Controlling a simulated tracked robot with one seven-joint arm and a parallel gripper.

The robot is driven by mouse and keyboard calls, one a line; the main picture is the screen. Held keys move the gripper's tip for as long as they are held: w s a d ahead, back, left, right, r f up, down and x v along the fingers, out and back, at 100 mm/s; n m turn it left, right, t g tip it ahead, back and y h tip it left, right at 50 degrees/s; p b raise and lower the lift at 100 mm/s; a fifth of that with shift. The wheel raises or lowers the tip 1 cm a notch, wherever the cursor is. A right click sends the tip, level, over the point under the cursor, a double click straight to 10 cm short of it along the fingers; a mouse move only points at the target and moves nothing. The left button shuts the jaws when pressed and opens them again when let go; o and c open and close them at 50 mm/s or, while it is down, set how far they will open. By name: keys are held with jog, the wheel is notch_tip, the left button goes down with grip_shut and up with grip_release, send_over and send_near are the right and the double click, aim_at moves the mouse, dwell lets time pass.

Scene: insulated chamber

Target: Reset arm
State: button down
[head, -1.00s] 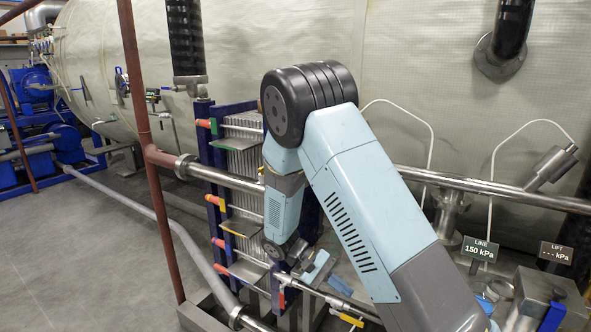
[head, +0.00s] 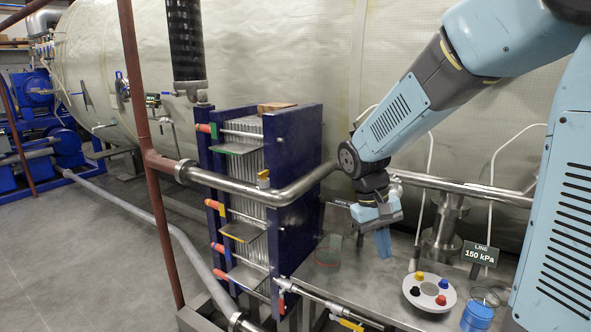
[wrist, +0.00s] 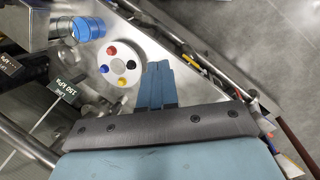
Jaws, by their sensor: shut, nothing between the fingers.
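My arm reaches in from the right in the head view and bends down at the wrist. My gripper (head: 384,243) hangs over the steel bench, to the right of the blue-framed plate stack. Its blue fingers are together with nothing between them. In the wrist view the gripper's fingers (wrist: 157,85) also show closed, pointing toward the bench, beside a white round disc (wrist: 117,62) with coloured knobs. The same disc (head: 429,292) stands to the right of the gripper in the head view.
The plate stack (head: 300,190) and a steel pipe (head: 300,190) stand left of the arm. Bare bench (head: 350,285) lies below the gripper.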

jog(key=s+d+r+m+t+y, duration=0.1)
jog(key=s+d+r+t, duration=0.1)
jog(key=s+r, duration=0.4)
jog(key=s+d+r+m+t+y, duration=0.1)
jog(key=s+d+r+t+y, duration=0.1)
jog(key=s+r+t, duration=0.3)
jog(key=shift+s+d+r+t, duration=0.25)
jog(key=shift+s+r+t, duration=0.05)
jog(key=shift+s+r, duration=0.45)
